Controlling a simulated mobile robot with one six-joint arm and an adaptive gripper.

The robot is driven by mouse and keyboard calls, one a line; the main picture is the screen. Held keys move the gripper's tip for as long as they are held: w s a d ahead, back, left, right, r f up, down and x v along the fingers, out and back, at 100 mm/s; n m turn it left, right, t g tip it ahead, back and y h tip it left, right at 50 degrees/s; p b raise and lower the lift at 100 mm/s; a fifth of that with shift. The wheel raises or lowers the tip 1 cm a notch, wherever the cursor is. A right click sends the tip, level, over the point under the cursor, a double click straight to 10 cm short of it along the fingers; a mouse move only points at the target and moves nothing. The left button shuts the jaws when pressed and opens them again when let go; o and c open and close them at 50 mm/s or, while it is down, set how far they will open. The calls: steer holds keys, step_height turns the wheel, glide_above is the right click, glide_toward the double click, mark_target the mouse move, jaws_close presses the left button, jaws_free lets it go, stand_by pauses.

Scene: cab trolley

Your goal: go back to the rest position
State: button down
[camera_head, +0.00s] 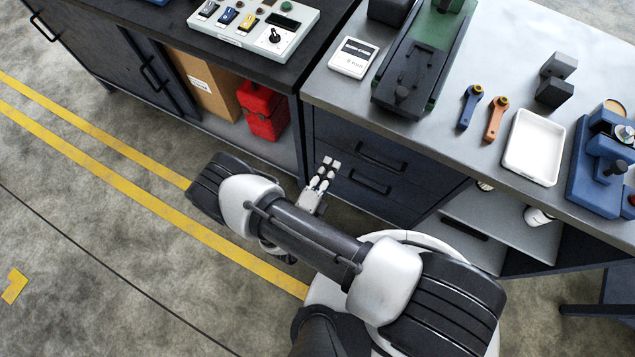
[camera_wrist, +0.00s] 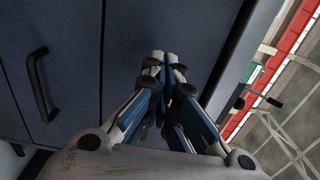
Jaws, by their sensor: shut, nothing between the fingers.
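My gripper (camera_head: 326,172) is in front of the dark drawer cabinet (camera_head: 333,128), below the worktop edge. In the wrist view, my gripper (camera_wrist: 165,60) has its two fingertips together, with nothing between them. My arm folds out over the floor beside the bench in the head view. I cannot tell the exact gap between the fingertips and the cabinet front.
Drawer handles (camera_head: 370,182) stick out close to my gripper. The grey worktop (camera_head: 455,147) carries a white tray (camera_head: 533,147), two wrenches (camera_head: 496,118) and a blue device (camera_head: 592,175). A red box (camera_head: 263,110) sits on an open shelf.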

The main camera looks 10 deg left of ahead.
steer(key=shift+v, duration=2.7)
steer(key=w+d+r+m+g+h, duration=0.1)
steer(key=d+r+m+g+h, duration=0.1)
steer(key=d+r+m+g, duration=0.45)
steer(key=w+d+r+m+g+h, duration=0.15)
steer(key=r+m+g, duration=0.25)
steer(key=r+m, duration=0.6)
steer(key=w+d+r+m+g+h, duration=0.1)
steer(key=d+r+m+g+h, duration=0.15)
steer(key=r+m+g, duration=0.45)
steer(key=s+d+r+m+t+y, duration=0.2)
steer(key=s+r+m+y, duration=0.4)
steer(key=r+m, duration=0.3)
steer(key=s+d+r+m+t+y, duration=0.3)
steer(key=r+m, duration=0.7)
steer(key=m, duration=0.7)
steer(key=shift+s+d+y, duration=1.1)
steer(key=shift+s+y, duration=0.55)
steer(key=shift+y, duration=0.05)
steer(key=shift+d+r+m, duration=0.1)
steer(key=shift+d+m, duration=0.1)
steer(key=shift+m, duration=0.05)
